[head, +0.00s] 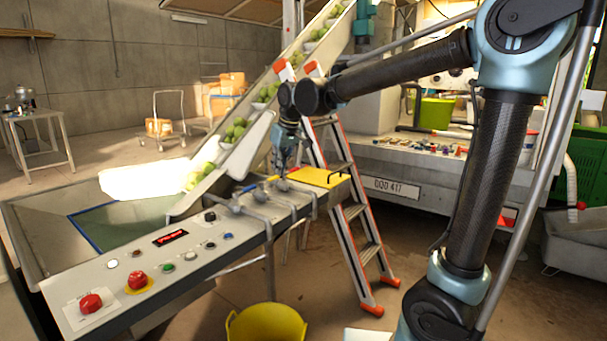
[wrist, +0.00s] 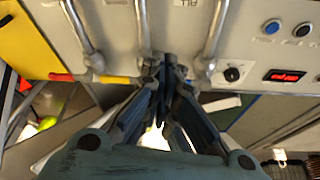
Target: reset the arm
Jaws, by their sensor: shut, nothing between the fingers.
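My gripper (head: 281,172) hangs above the far end of the control panel (head: 172,256) in the head view, close to the pipes and valve handles. In the wrist view my gripper (wrist: 167,72) has its fingertips together with nothing between them. The fingertips overlap the panel edge between metal pipes (wrist: 141,30); whether they touch cannot be told. A red valve handle (wrist: 62,77) and a yellow valve handle (wrist: 117,80) lie left of the fingers. My arm reaches in from the right of the head view, bent at its elbow.
A yellow plate (head: 318,177) is right of the gripper. A conveyor with green fruit (head: 234,130) rises behind it. An orange-footed stepladder (head: 355,215) stands close by on the right. A yellow bucket (head: 266,325) is on the floor in front. Red buttons (head: 91,303) sit on the near panel.

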